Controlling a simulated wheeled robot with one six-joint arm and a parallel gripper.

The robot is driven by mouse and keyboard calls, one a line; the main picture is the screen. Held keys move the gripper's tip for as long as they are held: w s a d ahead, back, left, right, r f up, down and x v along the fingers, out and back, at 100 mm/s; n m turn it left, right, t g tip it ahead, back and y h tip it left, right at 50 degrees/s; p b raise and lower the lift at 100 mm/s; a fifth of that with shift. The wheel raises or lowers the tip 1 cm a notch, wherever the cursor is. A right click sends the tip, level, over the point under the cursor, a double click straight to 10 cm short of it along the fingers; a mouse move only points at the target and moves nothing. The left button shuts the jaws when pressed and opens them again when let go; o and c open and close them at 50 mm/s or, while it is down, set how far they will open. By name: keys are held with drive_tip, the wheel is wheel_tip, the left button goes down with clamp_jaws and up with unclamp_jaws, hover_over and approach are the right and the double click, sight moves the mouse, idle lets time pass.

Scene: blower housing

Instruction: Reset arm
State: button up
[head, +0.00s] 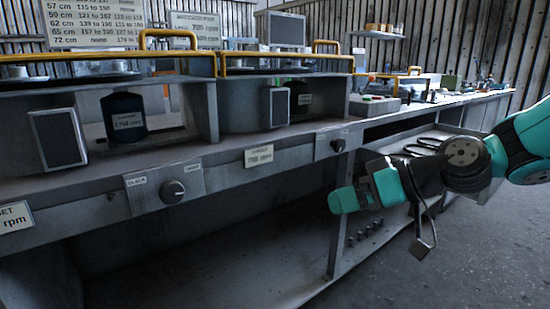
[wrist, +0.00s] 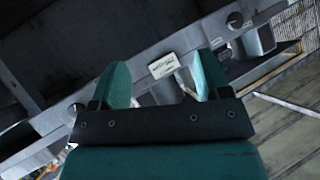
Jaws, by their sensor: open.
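My gripper (wrist: 160,82) shows in the wrist view with its two teal fingers apart and nothing between them. In the head view my gripper (head: 345,200) is on the right, held in front of the bench, below the right-hand knob panel (head: 338,144). Its fingers point left there and look apart from the bench. My arm (head: 480,160) reaches in from the right edge, bent at the wrist. In the wrist view a pale label plate (wrist: 163,65) on the bench front lies beyond the fingertips.
The grey bench (head: 225,155) runs from the left toward the back right. It carries housings with yellow rails (head: 180,38) and a dark labelled bottle-like motor (head: 124,117). Another knob (head: 173,191) is on its front. A low shelf (head: 370,225) holds small parts. Open floor (head: 465,260) lies at right.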

sight(342, 146)
drive_tip(key=s+d+f+m+g+h+p, duration=0.15)
drive_tip(key=s+g+h, duration=0.4)
drive_tip(key=s, duration=1.65)
wheel_tip(342, 146, up, 28)
drive_tip(key=p, duration=2.8)
drive_tip(key=w+a+f+m+t+y+b, duration=0.1)
drive_tip(key=w+f+m+t+y+b, duration=0.15)
drive_tip(key=w+f+m+b, duration=0.55)
drive_tip(key=w+a+f+m+t+y+b, duration=0.1)
drive_tip(key=w+f+m+y+b, duration=0.25)
drive_tip(key=w, duration=0.85)
drive_tip(key=w+d+f+m+t+b, duration=0.9)
drive_tip(key=w+d+f+m+t, duration=0.2)
drive_tip(key=w+d+f+m, duration=0.5)
drive_tip(key=shift+n+h, duration=0.25)
drive_tip(key=shift+n, duration=0.35)
drive_tip(key=x, duration=0.5)
drive_tip(key=r+p+x, duration=0.1)
drive_tip(key=x, duration=0.5)
drive_tip(key=p+x, duration=0.1)
drive_tip(key=x, duration=0.4)
drive_tip(key=shift+w+r, duration=0.35)
